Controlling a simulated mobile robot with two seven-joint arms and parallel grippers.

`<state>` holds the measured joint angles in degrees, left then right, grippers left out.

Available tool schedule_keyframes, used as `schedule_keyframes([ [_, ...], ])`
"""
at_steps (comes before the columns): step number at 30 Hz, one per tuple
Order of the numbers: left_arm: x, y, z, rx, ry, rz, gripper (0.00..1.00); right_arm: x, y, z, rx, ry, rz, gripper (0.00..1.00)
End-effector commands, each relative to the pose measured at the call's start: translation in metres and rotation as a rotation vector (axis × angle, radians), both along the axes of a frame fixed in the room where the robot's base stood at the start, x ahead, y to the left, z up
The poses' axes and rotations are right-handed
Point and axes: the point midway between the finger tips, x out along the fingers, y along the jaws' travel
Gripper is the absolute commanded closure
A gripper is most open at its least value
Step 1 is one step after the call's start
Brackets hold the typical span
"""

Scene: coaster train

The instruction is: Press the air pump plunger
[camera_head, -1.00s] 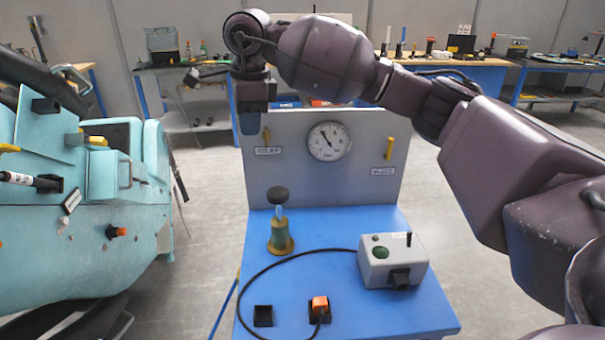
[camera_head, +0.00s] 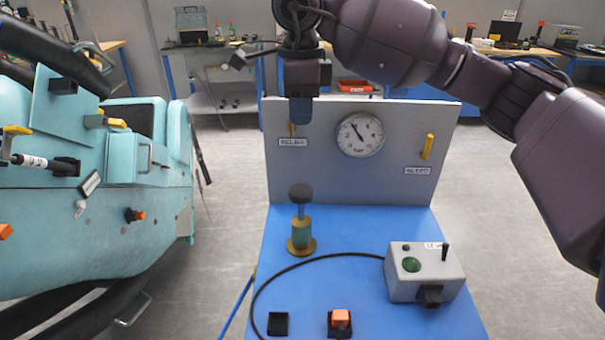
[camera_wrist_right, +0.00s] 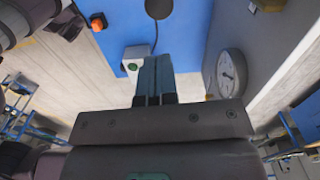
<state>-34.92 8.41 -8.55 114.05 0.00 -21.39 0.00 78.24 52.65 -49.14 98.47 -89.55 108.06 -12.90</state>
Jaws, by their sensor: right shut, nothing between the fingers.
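The air pump (camera_head: 301,235) stands upright on the blue bench, with a brass base and a greenish barrel. Its plunger has a round black knob (camera_head: 301,193), raised above the barrel on a pale rod. My right gripper (camera_head: 298,127) hangs pointing down, shut and empty, above the knob in the picture and apart from it. In the right wrist view the closed fingers (camera_wrist_right: 155,64) point toward the dark knob (camera_wrist_right: 158,8) at the top edge, with a gap between. My left gripper is not in view.
A grey panel (camera_head: 400,175) with a pressure gauge (camera_head: 360,134) and a yellow lever (camera_head: 428,147) stands behind the pump. A grey control box (camera_head: 425,272) and an orange-topped switch (camera_head: 340,318) are on the blue bench (camera_head: 350,225). A teal coaster car (camera_head: 110,220) stands left.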

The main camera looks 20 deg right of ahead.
Motion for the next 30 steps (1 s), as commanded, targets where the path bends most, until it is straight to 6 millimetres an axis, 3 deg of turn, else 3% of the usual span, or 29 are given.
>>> schedule_keyframes([
  [5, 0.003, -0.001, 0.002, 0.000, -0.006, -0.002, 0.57, 0.000, 0.000, -0.010, -0.001, 0.001, 0.000, 1.00],
  [21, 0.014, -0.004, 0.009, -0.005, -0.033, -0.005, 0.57, 0.000, 0.000, -0.100, 0.000, 0.003, 0.000, 1.00],
  [30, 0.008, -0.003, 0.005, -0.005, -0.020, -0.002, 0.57, 0.000, 0.000, -0.134, 0.000, 0.001, 0.000, 1.00],
])
